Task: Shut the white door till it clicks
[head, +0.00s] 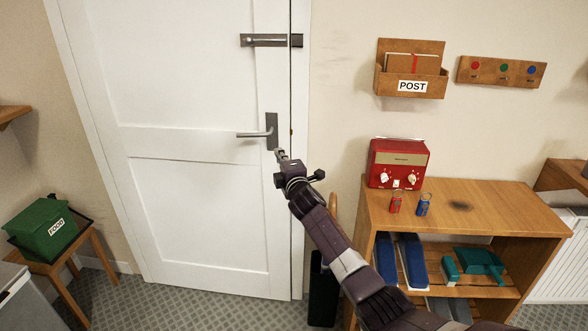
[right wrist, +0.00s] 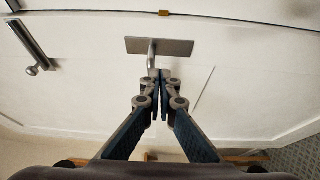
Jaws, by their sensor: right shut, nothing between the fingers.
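The white door (head: 195,200) fills the left middle of the head view, with its right edge close to the frame. A thin dark line shows along that edge; I cannot tell if the latch is caught. A grey lever handle (head: 258,134) on its plate points left and looks level. My right gripper (head: 279,153) is shut and empty, its tips at the lower end of the handle plate. In the right wrist view the shut right gripper (right wrist: 160,75) lies at the handle plate (right wrist: 172,46); contact is unclear. My left gripper is not in view.
A slide bolt (head: 268,40) sits high on the door's right side. A green food bin (head: 40,228) sits on a stool at left. A post box (head: 411,72) hangs on the wall.

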